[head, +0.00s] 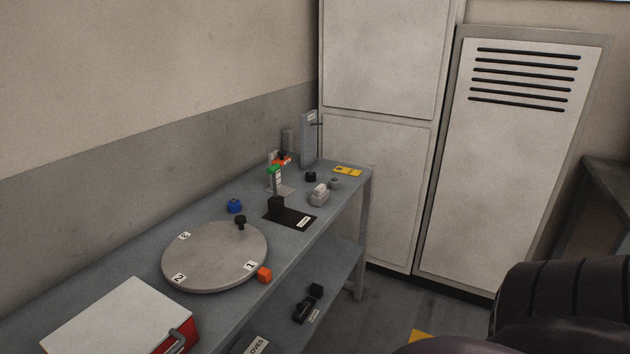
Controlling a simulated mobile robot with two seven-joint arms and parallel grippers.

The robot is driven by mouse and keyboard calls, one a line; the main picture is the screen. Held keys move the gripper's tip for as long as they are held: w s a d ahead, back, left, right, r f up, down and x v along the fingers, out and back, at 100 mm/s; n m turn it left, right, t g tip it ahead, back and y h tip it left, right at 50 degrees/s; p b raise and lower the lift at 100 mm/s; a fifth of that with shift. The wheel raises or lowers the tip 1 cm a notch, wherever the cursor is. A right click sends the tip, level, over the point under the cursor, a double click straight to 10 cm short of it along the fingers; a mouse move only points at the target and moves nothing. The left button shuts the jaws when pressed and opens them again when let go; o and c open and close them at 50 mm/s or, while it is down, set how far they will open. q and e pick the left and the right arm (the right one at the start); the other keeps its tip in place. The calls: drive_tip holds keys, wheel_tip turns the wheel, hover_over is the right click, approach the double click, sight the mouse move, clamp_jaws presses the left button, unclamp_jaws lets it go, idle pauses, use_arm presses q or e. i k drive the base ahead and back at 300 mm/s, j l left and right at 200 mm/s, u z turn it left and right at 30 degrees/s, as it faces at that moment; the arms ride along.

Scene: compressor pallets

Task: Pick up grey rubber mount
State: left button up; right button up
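A small round grey piece (335,183), which looks like the grey rubber mount, stands near the far right end of the grey bench (216,214). Neither of my grippers is in view.
A round turntable with numbered labels (215,257) fills the bench middle, an orange cube (264,275) beside it. A red-white box (125,318) is nearest. Tall cabinets (375,190) stand behind.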

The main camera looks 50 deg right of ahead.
sight(333, 182)
drive_tip(key=l+u, duration=0.2)
drive_tip(key=l, duration=0.35)
drive_tip(key=l+u, duration=0.25)
drive_tip(key=l, duration=0.35)
drive_tip(key=k+l+u, duration=0.2)
drive_tip(key=l, duration=0.35)
drive_tip(key=k+l, duration=0.1)
drive_tip(key=l, duration=0.95)
drive_tip(key=k+l+u, duration=0.1)
drive_tip(key=l, duration=0.4)
drive_tip(key=k+l, duration=0.15)
drive_tip(key=l, duration=0.35)
drive_tip(key=l+u, duration=0.1)
drive_tip(key=l, duration=0.45)
drive_tip(key=k, duration=0.1)
